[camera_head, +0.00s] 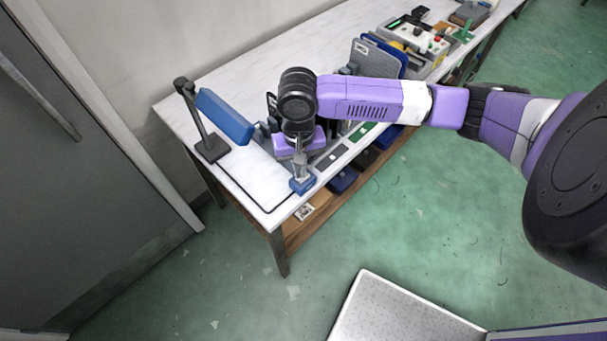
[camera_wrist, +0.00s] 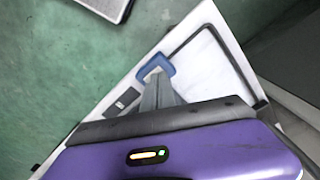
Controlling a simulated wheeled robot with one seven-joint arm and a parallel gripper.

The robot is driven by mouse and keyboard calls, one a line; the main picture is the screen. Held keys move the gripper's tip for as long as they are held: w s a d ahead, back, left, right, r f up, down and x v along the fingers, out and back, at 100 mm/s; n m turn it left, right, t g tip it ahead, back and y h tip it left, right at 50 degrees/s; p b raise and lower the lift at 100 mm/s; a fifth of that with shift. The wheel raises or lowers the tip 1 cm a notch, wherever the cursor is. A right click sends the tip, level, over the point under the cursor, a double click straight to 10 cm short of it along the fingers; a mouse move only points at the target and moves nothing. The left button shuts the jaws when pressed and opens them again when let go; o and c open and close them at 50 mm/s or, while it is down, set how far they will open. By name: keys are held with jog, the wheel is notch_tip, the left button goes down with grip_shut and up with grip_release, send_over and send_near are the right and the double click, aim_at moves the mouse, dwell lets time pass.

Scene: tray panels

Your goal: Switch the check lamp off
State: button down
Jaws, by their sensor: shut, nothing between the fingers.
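A desk lamp with a blue panel-shaped head (camera_head: 225,116) stands on a dark base (camera_head: 212,149) at the table's left end. I take it for the check lamp; whether it is lit I cannot tell. My gripper (camera_head: 301,176) is shut and empty, pointing down at the table's front edge. Its fingertips are at a small blue block (camera_head: 302,186), which shows in the wrist view as a blue U-shaped piece (camera_wrist: 154,64) just beyond the grey fingers (camera_wrist: 158,90). Whether they touch it I cannot tell. No switch is clearly visible; my gripper hides part of this area.
Dark and green plates (camera_head: 361,132) line the front edge to the right. Several panels and devices (camera_head: 414,40) crowd the far end. A lower shelf (camera_head: 320,209) holds blue bins.

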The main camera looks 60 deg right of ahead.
jog(key=shift+f+b, duration=0.5)
jog(key=shift+f, duration=0.4)
dwell(0.9)
jog(key=shift+r, duration=0.1)
notch_tip(320, 180, up, 7)
jog(key=p, duration=0.7)
dwell(0.7)
